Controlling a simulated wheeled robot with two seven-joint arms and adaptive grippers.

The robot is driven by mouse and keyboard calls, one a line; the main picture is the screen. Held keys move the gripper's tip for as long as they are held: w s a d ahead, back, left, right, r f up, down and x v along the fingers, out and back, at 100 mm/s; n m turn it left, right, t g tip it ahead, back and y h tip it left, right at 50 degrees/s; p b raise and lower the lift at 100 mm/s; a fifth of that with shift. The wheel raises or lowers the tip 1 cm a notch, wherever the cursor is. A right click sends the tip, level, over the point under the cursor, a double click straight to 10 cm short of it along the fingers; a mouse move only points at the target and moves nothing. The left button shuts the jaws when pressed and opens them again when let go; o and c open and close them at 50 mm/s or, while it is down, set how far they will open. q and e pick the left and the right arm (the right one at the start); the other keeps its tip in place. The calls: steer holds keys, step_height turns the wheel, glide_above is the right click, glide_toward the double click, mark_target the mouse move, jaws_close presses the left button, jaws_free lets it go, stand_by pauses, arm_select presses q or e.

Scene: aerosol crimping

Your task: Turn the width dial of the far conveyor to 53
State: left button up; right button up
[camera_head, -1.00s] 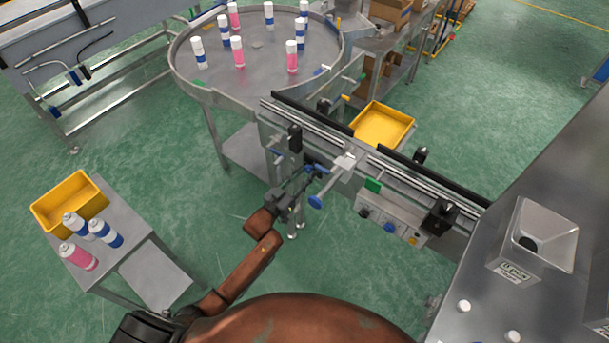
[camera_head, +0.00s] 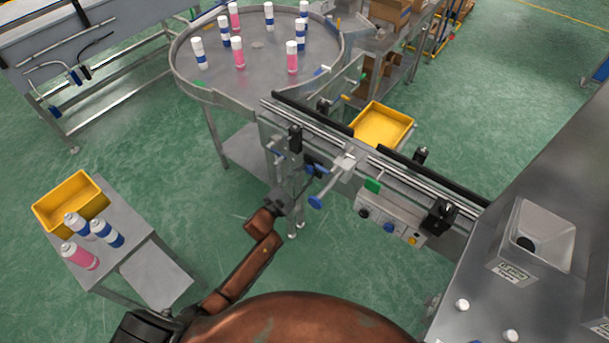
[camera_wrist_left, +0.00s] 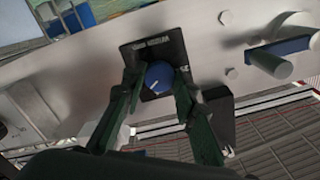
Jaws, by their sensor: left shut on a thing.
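The width dial is a round blue knob (camera_wrist_left: 158,77) with a white pointer line, on a black plate on the conveyor's metal side in the left wrist view. The plate's lettering and any number are too small to read. My left gripper (camera_wrist_left: 154,88) has its dark fingers on either side of the knob and is shut on it. In the head view my left gripper (camera_head: 292,188) is at the near side of the conveyor (camera_head: 330,138), below the rail, and the dial is hard to make out there. My right gripper is not in view.
A blue-ended handle (camera_head: 316,202) sticks out right of the gripper. A control box (camera_head: 390,220) hangs further right. A round table (camera_head: 262,75) with several cans adjoins the conveyor. A side table (camera_head: 150,265) with cans and a yellow bin (camera_head: 70,203) stands left.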

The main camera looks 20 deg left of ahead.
arm_select(q)
steer(key=m, duration=0.4)
steer(key=shift+m+b, duration=0.3)
steer(key=shift+b, duration=0.05)
steer(key=shift+d+m+b, duration=0.1)
steer(key=shift+m+b, duration=0.35)
steer(key=shift+m, duration=1.35)
steer(key=o, duration=1.2)
steer(key=shift+c, duration=0.2)
steer(key=v, duration=1.2)
